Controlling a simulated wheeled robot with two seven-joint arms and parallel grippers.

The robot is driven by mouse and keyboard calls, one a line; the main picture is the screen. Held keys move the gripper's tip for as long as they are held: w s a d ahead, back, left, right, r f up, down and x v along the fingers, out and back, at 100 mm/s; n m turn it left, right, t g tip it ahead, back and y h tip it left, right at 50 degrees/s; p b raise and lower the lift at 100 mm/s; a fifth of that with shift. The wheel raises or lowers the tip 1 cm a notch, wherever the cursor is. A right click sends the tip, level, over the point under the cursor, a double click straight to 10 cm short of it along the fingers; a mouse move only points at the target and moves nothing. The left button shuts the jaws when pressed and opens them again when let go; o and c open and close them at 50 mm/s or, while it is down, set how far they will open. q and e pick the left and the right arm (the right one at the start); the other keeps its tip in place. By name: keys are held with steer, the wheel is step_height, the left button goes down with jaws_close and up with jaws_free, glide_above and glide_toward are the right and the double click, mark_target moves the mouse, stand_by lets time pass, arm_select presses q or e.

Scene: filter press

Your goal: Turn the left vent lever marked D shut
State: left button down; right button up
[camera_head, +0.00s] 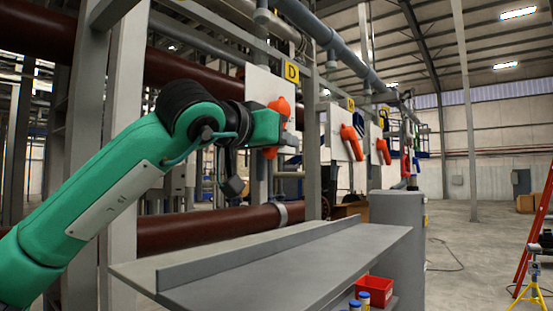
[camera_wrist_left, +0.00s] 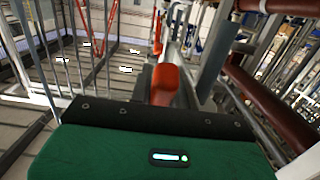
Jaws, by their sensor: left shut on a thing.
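The orange-red vent lever (camera_head: 280,108) sits on a white panel (camera_head: 258,84) under a yellow plate marked D (camera_head: 291,72). My left gripper (camera_head: 284,141) comes from the left and is shut on this lever, hiding much of its middle. Orange parts show above and below the gripper. In the left wrist view the lever (camera_wrist_left: 164,84) rises just beyond the dark front edge of my gripper. The lever's exact angle is hard to tell behind the gripper. My right gripper is not in view.
More orange-red levers (camera_head: 351,140) (camera_head: 383,150) are mounted on panels further right along the grey frame. A grey shelf (camera_head: 290,265) runs below, with a red bin (camera_head: 374,290) under its right part. A red ladder (camera_head: 533,230) and yellow tripod (camera_head: 533,293) stand at the far right.

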arm_select(q)
steer(key=shift+w+d+t+h+b, duration=0.3)
steer(key=shift+t+h+b, duration=0.3)
steer(key=shift+b, duration=0.65)
steer(key=shift+w+d+t+h+b, duration=0.15)
steer(key=shift+w+t+h+b, duration=0.25)
steer(key=shift+t+b, duration=0.65)
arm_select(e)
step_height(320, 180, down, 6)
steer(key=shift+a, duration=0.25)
arm_select(q)
steer(key=shift+g, duration=0.25)
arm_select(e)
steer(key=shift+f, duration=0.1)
arm_select(q)
steer(key=shift+r, duration=0.1)
steer(key=c, duration=1.3)
jaws_free()
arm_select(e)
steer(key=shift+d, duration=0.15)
